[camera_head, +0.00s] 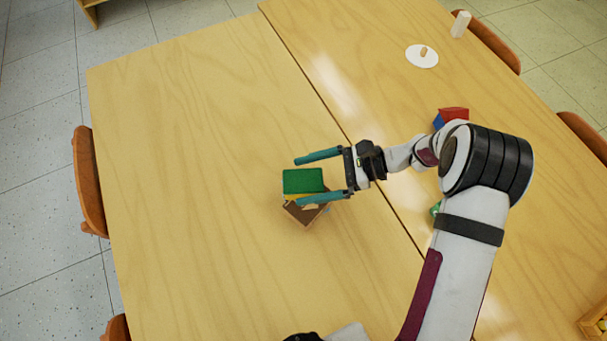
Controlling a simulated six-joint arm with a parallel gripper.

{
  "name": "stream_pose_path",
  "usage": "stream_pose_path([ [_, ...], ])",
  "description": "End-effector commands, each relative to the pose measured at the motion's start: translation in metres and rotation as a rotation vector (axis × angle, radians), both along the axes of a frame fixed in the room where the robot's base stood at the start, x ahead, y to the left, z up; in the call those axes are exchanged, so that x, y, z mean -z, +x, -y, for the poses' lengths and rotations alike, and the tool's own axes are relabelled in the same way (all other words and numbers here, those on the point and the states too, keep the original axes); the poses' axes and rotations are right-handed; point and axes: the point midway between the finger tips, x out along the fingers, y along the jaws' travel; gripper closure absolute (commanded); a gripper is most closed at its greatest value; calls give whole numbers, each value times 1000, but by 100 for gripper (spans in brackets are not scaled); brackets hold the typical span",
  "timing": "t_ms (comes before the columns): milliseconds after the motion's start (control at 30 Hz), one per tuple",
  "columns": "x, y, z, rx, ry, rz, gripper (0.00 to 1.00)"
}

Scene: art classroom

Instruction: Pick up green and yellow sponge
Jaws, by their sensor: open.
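The green and yellow sponge (303,181) shows its green top, with a thin yellow strip at its lower edge. It appears to rest on or against a brown block-like object (304,216), partly hidden under it. My gripper (298,181) is open, its two teal fingers pointing left. One finger is above the sponge in the picture and the other crosses its lower right edge. I cannot tell whether the fingers touch it or how high they are above it.
A white plate with a small tan object (422,56) and a white cylinder (461,24) stand at the upper right. A red and blue object (450,116) and a green item (435,209) are partly behind my arm. A wooden crate (595,322) is at lower right. The table's left is clear.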

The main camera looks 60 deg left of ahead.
Motion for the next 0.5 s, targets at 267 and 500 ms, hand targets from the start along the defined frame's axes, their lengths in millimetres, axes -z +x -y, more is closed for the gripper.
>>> stream_pose_path([
  [267, 14, -29, -14, 0, 0, 1, 0],
  [500, 14, -29, -14, 0, 0, 1, 16],
])
